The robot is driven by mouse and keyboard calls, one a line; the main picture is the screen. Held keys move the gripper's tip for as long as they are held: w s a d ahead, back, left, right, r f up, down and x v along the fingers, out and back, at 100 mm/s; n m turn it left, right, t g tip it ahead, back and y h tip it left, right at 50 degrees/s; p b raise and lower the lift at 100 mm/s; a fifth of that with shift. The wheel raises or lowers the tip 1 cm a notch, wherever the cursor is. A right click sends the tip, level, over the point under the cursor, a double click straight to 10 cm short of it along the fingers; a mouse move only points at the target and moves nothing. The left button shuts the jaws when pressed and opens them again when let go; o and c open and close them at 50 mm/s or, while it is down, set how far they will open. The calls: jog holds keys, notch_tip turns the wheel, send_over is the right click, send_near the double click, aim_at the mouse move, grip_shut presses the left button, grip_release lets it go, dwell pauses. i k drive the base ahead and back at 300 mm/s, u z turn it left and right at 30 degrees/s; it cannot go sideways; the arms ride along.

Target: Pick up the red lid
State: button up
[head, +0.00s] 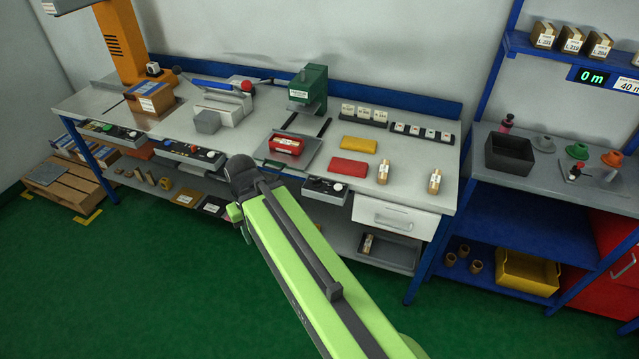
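A flat red lid (348,168) lies on the grey workbench top, in front of a similar flat yellow lid (358,145). A red box with a white label (286,145) sits on a grey plate to its left. My green arm reaches up from the bottom of the head view. My gripper (235,212) is at its far end, in front of the bench's front edge, left of the red lid and apart from it. Most of the gripper is hidden behind the arm, so its opening does not show.
A small labelled cylinder (383,172) stands close to the right of the red lid, and another (434,182) stands farther right. A green press (309,88) and racks of small labelled blocks (421,133) stand behind. A control box (324,190) sits at the front edge. Green floor is clear in front.

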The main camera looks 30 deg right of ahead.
aim_at(349, 166)
jog(key=u, duration=0.1)
jog(key=i, duration=1.35)
jog(key=u, duration=0.45)
